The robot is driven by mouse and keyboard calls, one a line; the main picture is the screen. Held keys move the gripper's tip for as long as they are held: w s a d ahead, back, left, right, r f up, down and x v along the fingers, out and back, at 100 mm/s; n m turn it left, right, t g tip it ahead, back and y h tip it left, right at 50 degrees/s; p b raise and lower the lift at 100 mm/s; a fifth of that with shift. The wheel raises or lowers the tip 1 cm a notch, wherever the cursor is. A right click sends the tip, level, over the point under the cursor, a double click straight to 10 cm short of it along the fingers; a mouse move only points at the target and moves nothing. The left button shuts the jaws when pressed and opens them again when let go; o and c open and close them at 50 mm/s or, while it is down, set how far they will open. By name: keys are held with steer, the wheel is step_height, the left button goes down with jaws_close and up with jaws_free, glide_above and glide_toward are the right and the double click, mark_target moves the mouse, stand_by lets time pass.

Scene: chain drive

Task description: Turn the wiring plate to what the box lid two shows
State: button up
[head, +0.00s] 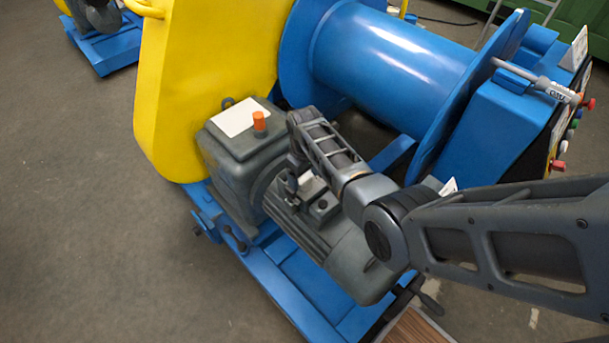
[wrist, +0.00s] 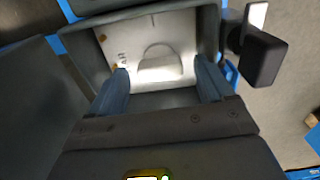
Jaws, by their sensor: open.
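The wiring plate (wrist: 140,32) is a white plate inside a dark grey open box (wrist: 84,66) in the wrist view. It carries a raised half-round tab (wrist: 160,65), small dark lettering and small orange spots near its left corner. My gripper (wrist: 161,66) is open, with one finger on each side of the tab; I cannot tell whether they touch it. In the head view my arm reaches over the grey motor (head: 335,255), and the fingertips and plate are hard to make out. I cannot pick out box lid two for certain.
A grey housing with a white card (head: 233,118) and an orange knob (head: 259,121) stands beside the motor. The yellow guard (head: 205,80) and blue drum (head: 390,65) rise behind. A black block (wrist: 262,58) sits right of the box.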

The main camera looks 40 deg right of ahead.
mark_target(305, 179)
step_height(305, 179, up, 8)
steer(key=shift+f+p, duration=0.15)
steer(key=shift+p, duration=0.55)
